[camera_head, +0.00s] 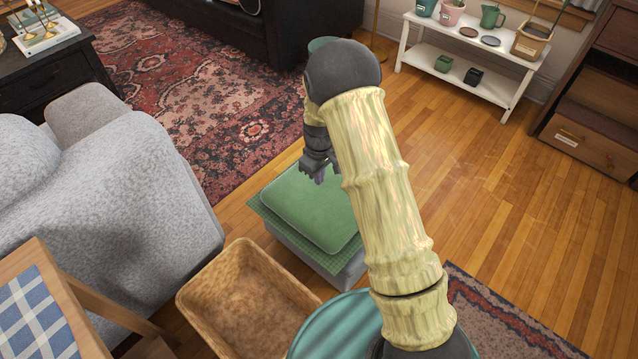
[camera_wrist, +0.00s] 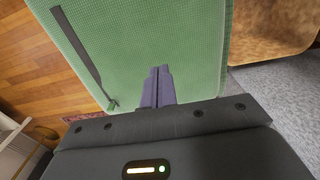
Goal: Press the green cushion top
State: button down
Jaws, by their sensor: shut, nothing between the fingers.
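The green cushion (camera_head: 312,208) lies on a green gridded mat (camera_head: 268,213) on top of a low grey block (camera_head: 350,272). In the wrist view a green textured surface (camera_wrist: 190,45) fills the upper middle, with a dark strap (camera_wrist: 75,45) along its left part. My gripper (camera_head: 320,178) is over the far part of the cushion, its fingers pointing down. In the wrist view my gripper (camera_wrist: 157,72) has its purple fingers together with nothing between them. I cannot tell whether the fingertips touch the green surface. My arm hides the right side of the cushion.
An empty wicker basket (camera_head: 245,300) stands in front of the block. A grey sofa (camera_head: 110,200) is at the left, and a teal round surface (camera_head: 335,328) is at the bottom. A white shelf (camera_head: 455,72) with pots stands at the back. Wooden floor (camera_head: 500,190) is clear at the right.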

notch_tip(320, 180, up, 7)
jog(key=p, duration=0.1)
jog(key=shift+p, duration=0.3)
jog(key=shift+d, duration=0.15)
dwell(0.5)
